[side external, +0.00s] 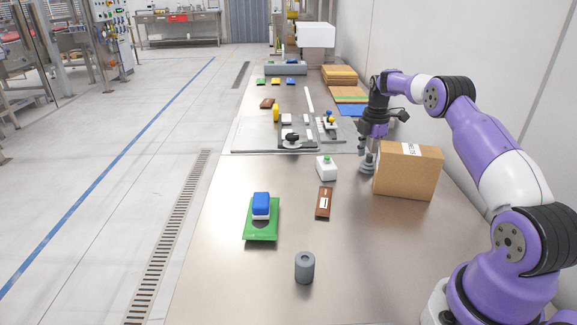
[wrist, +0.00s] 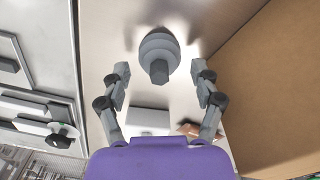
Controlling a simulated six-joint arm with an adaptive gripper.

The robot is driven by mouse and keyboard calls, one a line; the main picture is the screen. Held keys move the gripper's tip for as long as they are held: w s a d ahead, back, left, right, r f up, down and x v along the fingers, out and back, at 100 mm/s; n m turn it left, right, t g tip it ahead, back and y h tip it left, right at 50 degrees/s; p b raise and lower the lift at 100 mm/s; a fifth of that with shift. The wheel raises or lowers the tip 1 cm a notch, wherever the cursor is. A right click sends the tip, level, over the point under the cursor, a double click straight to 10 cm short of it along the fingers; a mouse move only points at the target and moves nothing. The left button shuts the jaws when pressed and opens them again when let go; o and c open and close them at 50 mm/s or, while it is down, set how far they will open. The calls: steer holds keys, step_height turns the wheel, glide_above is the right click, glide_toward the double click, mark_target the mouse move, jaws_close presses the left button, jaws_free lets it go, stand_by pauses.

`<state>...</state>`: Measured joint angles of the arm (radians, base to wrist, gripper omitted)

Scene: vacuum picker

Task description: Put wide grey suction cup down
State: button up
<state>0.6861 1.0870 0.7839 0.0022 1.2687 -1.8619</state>
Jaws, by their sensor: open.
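The wide grey suction cup (wrist: 158,50) stands on the metal table, with its round base and narrow stem seen from above in the wrist view. In the side view the suction cup (side external: 367,165) is just left of the cardboard box. My gripper (wrist: 160,75) is open, its two fingers spread apart on either side of the cup's stem with clear gaps. In the side view my gripper (side external: 366,146) points down above the cup. Whether the cup's base rests fully flat is hard to tell.
The cardboard box (side external: 408,171) stands close on the right. A white block with a green button (side external: 326,168), a brown piece (side external: 324,203), a green pad with a blue-topped block (side external: 261,218) and a grey cylinder (side external: 305,268) lie nearer. A fixture plate (side external: 255,136) lies behind.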

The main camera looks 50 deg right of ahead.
mark_target(368, 155)
steer(key=r, duration=0.8)
steer(key=shift+w+a, duration=0.15)
steer(key=shift+a, duration=0.15)
steer(key=s+a+r+m+t+h, duration=0.1)
steer(key=a+r+m, duration=0.2)
steer(key=a+r, duration=0.4)
steer(key=s+a+r+m+t, duration=0.1)
steer(key=a+r+m, duration=0.25)
steer(key=a, duration=0.55)
steer(key=s+a+f+m+t+y, duration=0.1)
steer(key=s+a+f+m+t, duration=0.2)
steer(key=s+a+m, duration=0.4)
steer(key=s+a, duration=0.5)
steer(key=s, duration=0.1)
steer(key=shift+s+a+t, duration=0.3)
steer(key=shift+s+a, duration=0.05)
